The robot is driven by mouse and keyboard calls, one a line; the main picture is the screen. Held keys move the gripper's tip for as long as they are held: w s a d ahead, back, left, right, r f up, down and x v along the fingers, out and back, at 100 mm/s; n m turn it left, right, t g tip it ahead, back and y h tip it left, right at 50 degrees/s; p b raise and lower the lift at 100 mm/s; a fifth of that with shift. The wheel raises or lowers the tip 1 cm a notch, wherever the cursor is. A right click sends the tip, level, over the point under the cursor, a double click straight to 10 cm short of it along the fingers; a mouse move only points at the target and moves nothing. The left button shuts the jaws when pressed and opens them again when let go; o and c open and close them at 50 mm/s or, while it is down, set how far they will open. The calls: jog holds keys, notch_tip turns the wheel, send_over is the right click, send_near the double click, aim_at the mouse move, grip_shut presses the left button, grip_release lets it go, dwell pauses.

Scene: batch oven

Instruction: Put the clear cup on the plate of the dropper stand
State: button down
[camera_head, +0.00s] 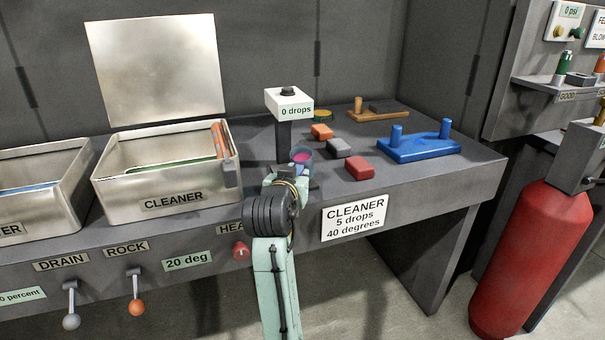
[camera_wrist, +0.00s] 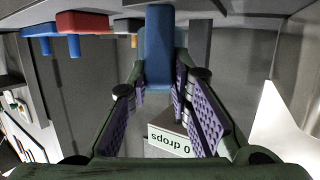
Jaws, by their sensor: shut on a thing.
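The dropper stand (camera_head: 284,142) has a dark post and a white head reading "0 drops". The cup is in front of the post and below the head in the head view. The stand's plate is mostly hidden behind my gripper and the cup, so I cannot tell whether the cup touches it.
The open CLEANER bath (camera_head: 140,190) stands close on the left. Red (camera_head: 360,168), grey (camera_head: 339,148) and orange (camera_head: 322,131) blocks lie right of the stand. A blue pegged plate (camera_head: 418,148) is farther right. The counter's front edge is near my arm.

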jog(key=shift+r+p, duration=0.85)
jog(key=shift+r, duration=0.25)
